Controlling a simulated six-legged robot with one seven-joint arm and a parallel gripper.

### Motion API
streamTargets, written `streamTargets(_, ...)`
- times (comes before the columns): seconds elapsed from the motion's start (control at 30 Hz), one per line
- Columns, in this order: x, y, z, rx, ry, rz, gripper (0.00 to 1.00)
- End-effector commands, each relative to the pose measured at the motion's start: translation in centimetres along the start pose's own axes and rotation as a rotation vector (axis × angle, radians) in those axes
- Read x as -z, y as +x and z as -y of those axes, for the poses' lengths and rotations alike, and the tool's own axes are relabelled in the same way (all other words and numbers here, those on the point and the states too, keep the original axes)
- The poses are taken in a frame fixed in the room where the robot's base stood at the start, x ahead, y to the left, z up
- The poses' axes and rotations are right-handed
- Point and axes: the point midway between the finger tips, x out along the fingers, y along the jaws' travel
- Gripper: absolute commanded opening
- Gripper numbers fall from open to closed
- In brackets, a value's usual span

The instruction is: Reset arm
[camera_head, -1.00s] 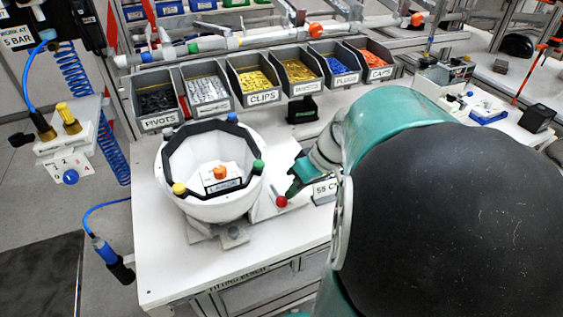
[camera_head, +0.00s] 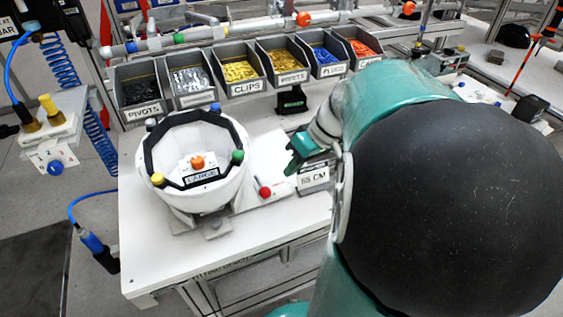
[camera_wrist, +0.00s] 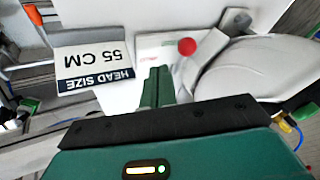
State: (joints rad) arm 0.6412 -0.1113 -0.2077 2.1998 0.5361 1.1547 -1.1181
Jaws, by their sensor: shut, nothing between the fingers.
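My gripper (camera_head: 293,164) is green and sits at the end of my teal arm, above the white bench, just right of the red knob (camera_head: 264,192). In the wrist view its fingers (camera_wrist: 157,75) are together with nothing between them, pointing toward the red knob (camera_wrist: 187,46) and the "HEAD SIZE 55 CM" sign (camera_wrist: 95,62). I see no contact with either. My arm's upper part hides much of the bench's right side in the head view.
A white helmet shell (camera_head: 215,190) with a black inner ring stands on the bench (camera_head: 150,255), left of my gripper. Several labelled part bins (camera_head: 190,100) line the back. A control box (camera_head: 52,135) with a blue hose hangs at the left.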

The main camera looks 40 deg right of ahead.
Motion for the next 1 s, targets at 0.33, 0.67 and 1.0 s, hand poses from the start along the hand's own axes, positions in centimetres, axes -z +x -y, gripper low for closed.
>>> streamTargets(0.33,0.1,-6.8,0.4,-0.006,-0.001,-0.006,0.0)
streamTargets(0.67,-0.1,-9.2,0.5,-0.004,0.001,-0.004,0.0)
streamTargets(1.0,-0.3,-9.2,0.3,-0.004,0.001,-0.004,0.0)
